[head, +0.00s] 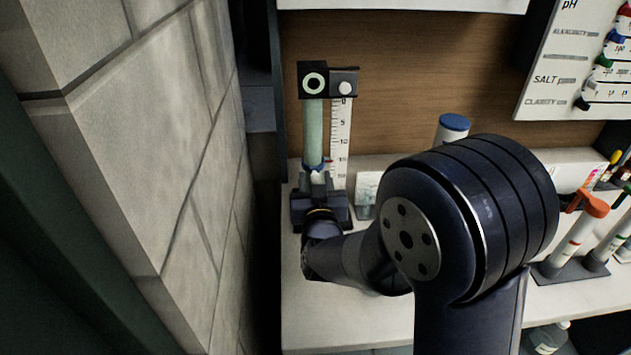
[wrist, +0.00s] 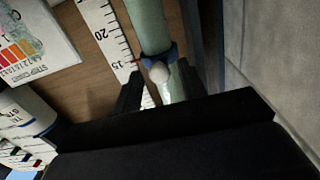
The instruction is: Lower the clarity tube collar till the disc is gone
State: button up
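The clarity tube (head: 313,128) stands upright, pale green, beside a white scale (head: 341,135). A black head on top shows a white ring with a dark centre (head: 314,83), still plainly visible. The blue collar (wrist: 160,54) is low on the tube, near the 15 mark, with a pale round knob (wrist: 159,72). In the head view the collar (head: 313,166) is partly hidden by my gripper. My gripper (wrist: 160,86) is open, its dark fingers apart on either side of the knob and tube; I see no clear finger contact. It also shows in the head view (head: 318,178).
A stone wall (head: 150,150) runs close on the left. A blue-capped bottle (head: 453,124) and a small chart card (head: 367,190) stand to the right. Racked tubes (head: 570,245) and a wall board (head: 570,60) are farther right. The front counter (head: 320,325) is clear.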

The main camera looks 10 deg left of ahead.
jog(key=b+v, duration=0.2)
jog(key=v, duration=0.8)
jog(key=shift+s, duration=0.4)
jog(key=shift+c, duration=0.2)
dwell(0.7)
